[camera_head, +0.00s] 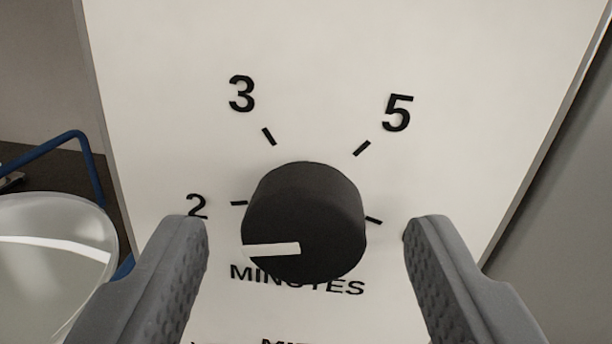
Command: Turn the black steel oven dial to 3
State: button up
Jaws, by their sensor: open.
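The black dial (318,205) sits on a white panel (320,40) with printed marks around it and the word MINUTES below. Its white pointer line (272,249) points left and slightly down, below the mark for 2 (197,206). The number 3 (242,94) is at upper left and the 5 (398,112) at upper right. My gripper (306,228) is open, with one finger on each side of the dial and a visible gap between each finger and the dial. The right finger hides part of the panel, so any number there is covered.
A round, shiny pale bowl-like object (60,225) stands at the left, beside a blue bent tube (45,148). The panel's right edge (560,130) borders a plain grey surface. The panel face above the dial is clear.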

jog(key=shift+w+f, duration=0.1)
jog(key=shift+w, duration=0.6)
jog(key=shift+c, duration=0.4)
jog(key=c, duration=0.9)
jog(key=shift+d, duration=0.1)
